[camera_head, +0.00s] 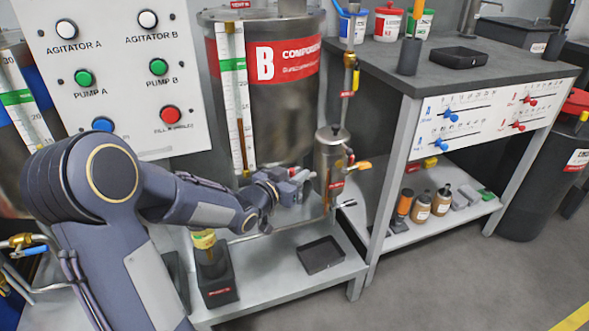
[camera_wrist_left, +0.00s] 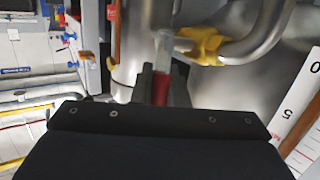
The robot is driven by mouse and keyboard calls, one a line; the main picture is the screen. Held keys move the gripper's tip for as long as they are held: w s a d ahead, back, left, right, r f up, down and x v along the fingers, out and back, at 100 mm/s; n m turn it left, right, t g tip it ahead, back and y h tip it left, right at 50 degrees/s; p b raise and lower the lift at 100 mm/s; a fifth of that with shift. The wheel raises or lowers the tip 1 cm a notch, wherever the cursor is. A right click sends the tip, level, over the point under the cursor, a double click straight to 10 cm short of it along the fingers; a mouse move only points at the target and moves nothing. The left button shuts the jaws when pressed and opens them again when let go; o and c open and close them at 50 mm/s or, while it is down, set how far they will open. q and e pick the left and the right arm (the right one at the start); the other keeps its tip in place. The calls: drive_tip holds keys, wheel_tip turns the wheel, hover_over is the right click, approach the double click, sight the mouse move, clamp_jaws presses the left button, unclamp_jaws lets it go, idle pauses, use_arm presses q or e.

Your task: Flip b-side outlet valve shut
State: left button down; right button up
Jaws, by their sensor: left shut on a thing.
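The B tank (camera_head: 283,95) carries a red "B COMPONENT" label in the head view. My left gripper (camera_head: 303,185) is at its lower front, by the outlet pipework. In the left wrist view the outlet valve has a brass-yellow body (camera_wrist_left: 203,46) on a curved steel pipe, and a lever with a red grip (camera_wrist_left: 161,90). My left gripper's dark fingers (camera_wrist_left: 162,78) are shut on that red grip from both sides. In the head view the arm and fingers mostly hide the valve and lever. My right gripper is not in view.
A bench (camera_head: 400,75) stands to the right.

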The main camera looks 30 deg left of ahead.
use_arm(q)
drive_tip(key=shift+w+d+f+m+g, duration=0.15)
drive_tip(key=shift+m+g, duration=0.15)
drive_tip(key=shift+g, duration=0.2)
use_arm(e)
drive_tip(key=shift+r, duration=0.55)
use_arm(q)
drive_tip(key=c, duration=1.4)
unclamp_jaws()
drive_tip(key=shift+c, duration=0.2)
